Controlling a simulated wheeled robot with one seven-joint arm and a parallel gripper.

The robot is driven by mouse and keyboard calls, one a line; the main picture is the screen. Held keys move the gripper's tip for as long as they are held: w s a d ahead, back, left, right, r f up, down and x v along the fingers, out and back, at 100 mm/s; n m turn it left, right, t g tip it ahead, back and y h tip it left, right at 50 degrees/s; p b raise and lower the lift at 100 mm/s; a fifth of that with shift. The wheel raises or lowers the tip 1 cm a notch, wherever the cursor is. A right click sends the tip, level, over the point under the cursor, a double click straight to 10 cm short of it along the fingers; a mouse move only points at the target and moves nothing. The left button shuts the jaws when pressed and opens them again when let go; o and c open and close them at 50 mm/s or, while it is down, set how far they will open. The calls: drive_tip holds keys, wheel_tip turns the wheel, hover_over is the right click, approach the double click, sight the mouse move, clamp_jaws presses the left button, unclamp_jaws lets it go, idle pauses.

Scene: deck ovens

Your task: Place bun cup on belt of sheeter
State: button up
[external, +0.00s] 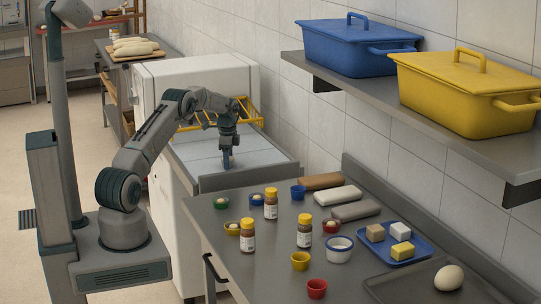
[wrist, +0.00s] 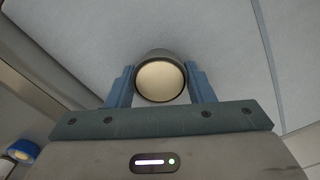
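The sheeter (external: 165,82) is a white machine with a yellow wire guard (external: 187,126) and a pale grey belt (external: 262,158). My gripper (external: 227,165) reaches down over the front part of the belt. In the wrist view, the blue fingers of my gripper (wrist: 161,86) are on both sides of a grey round bun cup (wrist: 161,82) with a cream bun filling its mouth, and appear closed against it. The belt (wrist: 225,45) lies behind the cup. I cannot tell whether the cup's base touches the belt. In the external view the cup is too small and dark to make out.
A shelf above holds blue (external: 360,48) and yellow (external: 465,95) bins. A wall borders the belt's right side.

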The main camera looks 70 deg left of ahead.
drive_tip(key=o, duration=0.4)
drive_tip(key=shift+c, duration=0.2)
wheel_tip(320, 180, up, 12)
drive_tip(key=b, duration=0.1)
drive_tip(key=shift+r, duration=0.2)
